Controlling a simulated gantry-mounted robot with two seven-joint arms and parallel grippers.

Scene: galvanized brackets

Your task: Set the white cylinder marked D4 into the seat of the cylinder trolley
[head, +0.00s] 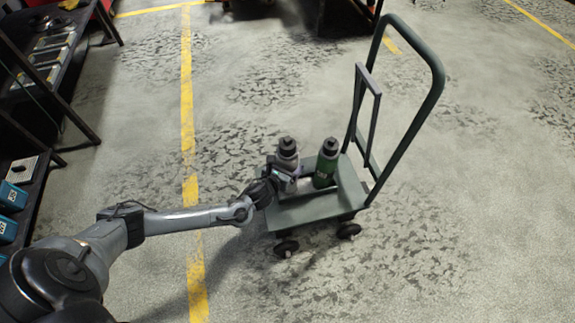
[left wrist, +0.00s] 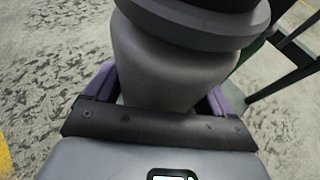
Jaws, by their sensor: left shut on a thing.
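The white cylinder (head: 288,158), looking light grey here with a dark cap, stands upright over the left part of the cylinder trolley's (head: 315,212) tray. I cannot read its marking. My left gripper (head: 283,178) is shut on it from the left. In the left wrist view, the cylinder's grey shoulder (left wrist: 165,75) and dark collar fill the space between my gripper's purple pads (left wrist: 165,100). The cylinder's base and the seat under it are hidden, so I cannot tell whether it rests there. My right gripper is out of view.
A green cylinder (head: 325,166) with a dark cap stands on the trolley just right of the white one. The trolley's tall green handle (head: 432,100) rises at the right. Shelves with blue boxes (head: 12,195) line the left edge. The floor around the trolley is clear.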

